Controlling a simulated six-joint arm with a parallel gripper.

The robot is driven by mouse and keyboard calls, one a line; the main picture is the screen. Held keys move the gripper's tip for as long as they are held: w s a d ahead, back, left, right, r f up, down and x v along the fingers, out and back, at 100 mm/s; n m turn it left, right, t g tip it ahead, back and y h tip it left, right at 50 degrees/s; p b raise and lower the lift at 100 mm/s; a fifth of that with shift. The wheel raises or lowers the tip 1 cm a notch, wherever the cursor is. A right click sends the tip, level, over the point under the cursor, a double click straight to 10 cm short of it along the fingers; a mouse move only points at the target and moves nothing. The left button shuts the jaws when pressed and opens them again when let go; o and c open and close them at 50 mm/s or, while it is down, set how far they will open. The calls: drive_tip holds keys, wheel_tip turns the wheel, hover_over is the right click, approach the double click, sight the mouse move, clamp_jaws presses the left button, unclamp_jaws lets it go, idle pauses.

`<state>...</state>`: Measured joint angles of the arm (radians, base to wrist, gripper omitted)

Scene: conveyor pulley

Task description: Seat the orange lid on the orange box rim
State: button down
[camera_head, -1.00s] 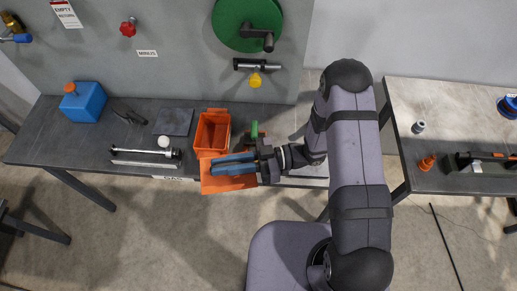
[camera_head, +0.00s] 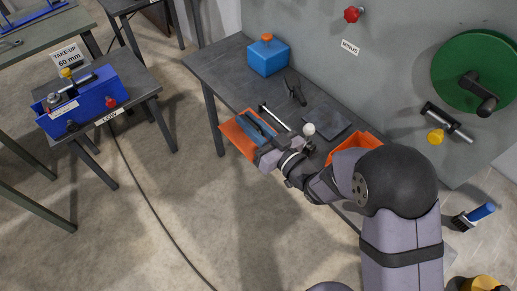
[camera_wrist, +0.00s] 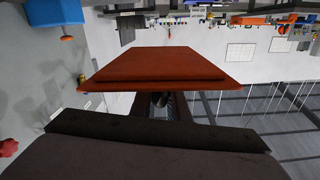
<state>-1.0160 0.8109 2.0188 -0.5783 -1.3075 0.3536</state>
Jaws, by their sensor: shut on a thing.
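The orange lid (camera_head: 238,139) is held by my gripper (camera_head: 262,128), whose blue fingers lie across it. In the head view the lid appears over the front edge of the dark table, left of the box. It fills the middle of the wrist view (camera_wrist: 155,66) as a flat plate with a raised step. The orange box (camera_head: 346,151) stands on the table at the right. My arm hides much of it, and its full rim does not show. Lid and box are apart.
On the table are a blue container with an orange cap (camera_head: 268,59), a white ball (camera_head: 309,129), a dark square plate (camera_head: 327,121) and a metal rod tool (camera_head: 273,117). A grey panel with a green wheel (camera_head: 478,72) rises behind. A side table (camera_head: 140,83) carries a blue device.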

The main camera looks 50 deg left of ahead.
drive_tip(key=w+d+r+m+t+h, duration=0.25)
drive_tip(key=w+m+t, duration=0.25)
drive_tip(key=w+t, duration=0.3)
drive_tip(key=w+d+r+m+t+h, duration=0.1)
drive_tip(key=w+d+m+t+h, duration=0.3)
drive_tip(key=w, duration=0.6)
drive_tip(key=w+d+f+m+t+h, duration=0.2)
drive_tip(key=w+d+m+t+h, duration=0.1)
drive_tip(key=d, duration=0.4)
drive_tip(key=w+d+f+m+t+h, duration=0.3)
drive_tip(key=d+m+h, duration=0.3)
drive_tip(key=d+h, duration=0.2)
drive_tip(key=shift+w+f, duration=0.3)
drive_tip(key=shift+w, duration=0.5)
drive_tip(key=shift+d+h, duration=0.1)
drive_tip(key=shift+h, duration=0.15)
drive_tip(key=shift+f, duration=0.15)
drive_tip(key=shift+f+b, duration=1.85)
drive_tip(key=shift+f+b, duration=1.1)
drive_tip(key=shift+b, duration=0.05)
idle(0.5)
